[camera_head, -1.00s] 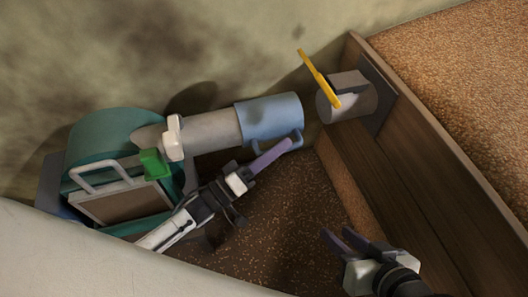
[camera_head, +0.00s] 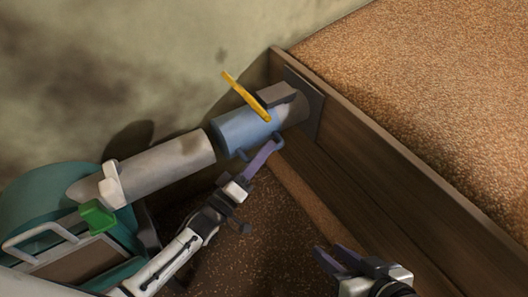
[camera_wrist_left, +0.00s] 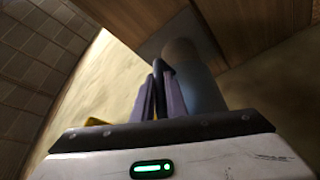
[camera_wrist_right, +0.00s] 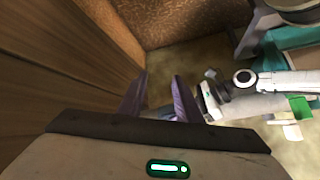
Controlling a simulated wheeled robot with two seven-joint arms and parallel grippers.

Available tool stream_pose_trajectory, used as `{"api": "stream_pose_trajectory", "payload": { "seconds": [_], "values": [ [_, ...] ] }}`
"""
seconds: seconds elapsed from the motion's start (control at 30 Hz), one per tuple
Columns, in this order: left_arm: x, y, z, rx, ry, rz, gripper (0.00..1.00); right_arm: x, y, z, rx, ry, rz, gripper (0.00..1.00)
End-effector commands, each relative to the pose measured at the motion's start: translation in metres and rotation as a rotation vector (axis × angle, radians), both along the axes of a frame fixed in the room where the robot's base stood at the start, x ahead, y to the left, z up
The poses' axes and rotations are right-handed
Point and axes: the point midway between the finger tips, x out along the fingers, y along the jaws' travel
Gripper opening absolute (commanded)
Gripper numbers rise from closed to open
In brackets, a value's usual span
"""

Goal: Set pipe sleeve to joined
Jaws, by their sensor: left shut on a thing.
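The blue pipe sleeve (camera_head: 243,130) lies between the grey pipe (camera_head: 170,163) at its left and the short grey stub (camera_head: 294,108) on the wall plate. Its right end meets or overlaps the stub. My left gripper (camera_head: 268,147) is shut on the sleeve's handle, below the sleeve; the fingers hide most of the handle. The sleeve also shows beside the fingers in the left wrist view (camera_wrist_left: 205,92). My right gripper (camera_head: 335,254) is open and empty, low at the right.
A yellow lever (camera_head: 246,95) sticks up by a dark block on the stub. A teal machine (camera_head: 40,200) with a green tab (camera_head: 97,217) stands at the left. A wooden wall (camera_head: 370,165) runs along the right. The brown floor between my arms is clear.

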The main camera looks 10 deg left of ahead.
Motion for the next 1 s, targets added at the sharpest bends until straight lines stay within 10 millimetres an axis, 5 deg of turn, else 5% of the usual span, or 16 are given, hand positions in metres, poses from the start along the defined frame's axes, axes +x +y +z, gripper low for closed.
{"api": "stream_pose_trajectory", "payload": {
  "seconds": [0.13, 0.47, 1.0],
  "values": [
    [0.002, -0.003, 0.002, 0.0, 0.0, -0.002, 0.31, 0.0, 0.0, -0.001, -0.001, 0.002, 0.0, 0.31],
    [-0.001, 0.0, 0.001, 0.0, 0.002, -0.001, 0.31, -0.001, 0.0, -0.003, -0.004, 0.008, 0.0, 0.31],
    [-0.079, 0.038, -0.018, 0.001, 0.003, -0.002, 0.31, -0.004, -0.013, -0.014, -0.079, 0.054, -0.002, 0.31]
  ]
}}
